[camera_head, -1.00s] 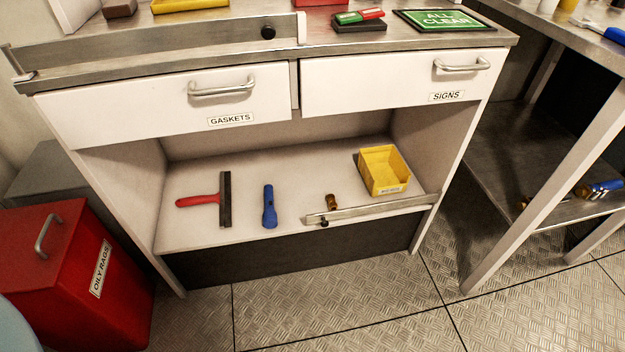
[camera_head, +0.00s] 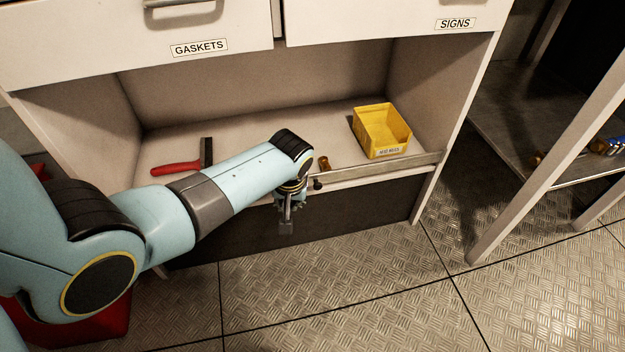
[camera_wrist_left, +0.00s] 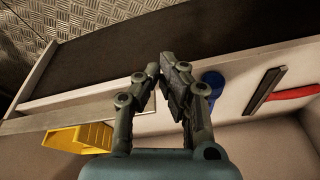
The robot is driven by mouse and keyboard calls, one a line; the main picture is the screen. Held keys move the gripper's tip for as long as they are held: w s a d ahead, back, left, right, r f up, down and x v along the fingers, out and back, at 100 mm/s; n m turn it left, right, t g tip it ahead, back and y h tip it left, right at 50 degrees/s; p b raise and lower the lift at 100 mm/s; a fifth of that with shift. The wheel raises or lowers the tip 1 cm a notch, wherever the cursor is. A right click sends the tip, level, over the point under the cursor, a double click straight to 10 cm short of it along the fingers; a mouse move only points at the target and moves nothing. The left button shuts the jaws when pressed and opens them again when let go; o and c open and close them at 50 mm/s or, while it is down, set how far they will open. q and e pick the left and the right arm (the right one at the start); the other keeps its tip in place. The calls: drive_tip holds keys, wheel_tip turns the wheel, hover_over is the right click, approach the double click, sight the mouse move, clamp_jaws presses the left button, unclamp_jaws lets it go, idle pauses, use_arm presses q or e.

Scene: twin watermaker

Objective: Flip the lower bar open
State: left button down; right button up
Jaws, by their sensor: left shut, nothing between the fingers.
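The lower bar (camera_head: 385,169) is a flat grey metal strip along the front edge of the right half of the open shelf. A black knob (camera_head: 317,184) sits at its left end. In the left wrist view the bar (camera_wrist_left: 75,117) runs left from the fingers. My left gripper (camera_head: 287,224) points down in front of the shelf edge, just left of the knob. Its fingers (camera_wrist_left: 163,68) are shut and empty. The fingers hide the bar's knob end in the wrist view, and I cannot tell whether they touch it. My right gripper is not in view.
On the shelf are a yellow bin (camera_head: 382,132), a small brass fitting (camera_head: 323,163), a red-handled squeegee (camera_head: 176,168) and a blue flashlight (camera_wrist_left: 212,80). A table leg (camera_head: 545,150) stands right. The floor (camera_head: 340,290) in front is clear.

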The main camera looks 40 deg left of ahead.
use_arm(q)
drive_tip(key=w+r+n+b, duration=0.3)
drive_tip(key=w+r, duration=0.7)
drive_tip(key=shift+w+a+n+y, duration=0.3)
drive_tip(key=shift+a+n+y, duration=0.1)
drive_tip(key=shift+a, duration=0.05)
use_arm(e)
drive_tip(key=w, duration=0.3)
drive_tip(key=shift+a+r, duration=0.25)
use_arm(q)
drive_tip(key=b+x, duration=0.6)
drive_tip(key=x, duration=0.4)
drive_tip(key=shift+w+d, duration=0.1)
drive_tip(key=shift+w, duration=0.1)
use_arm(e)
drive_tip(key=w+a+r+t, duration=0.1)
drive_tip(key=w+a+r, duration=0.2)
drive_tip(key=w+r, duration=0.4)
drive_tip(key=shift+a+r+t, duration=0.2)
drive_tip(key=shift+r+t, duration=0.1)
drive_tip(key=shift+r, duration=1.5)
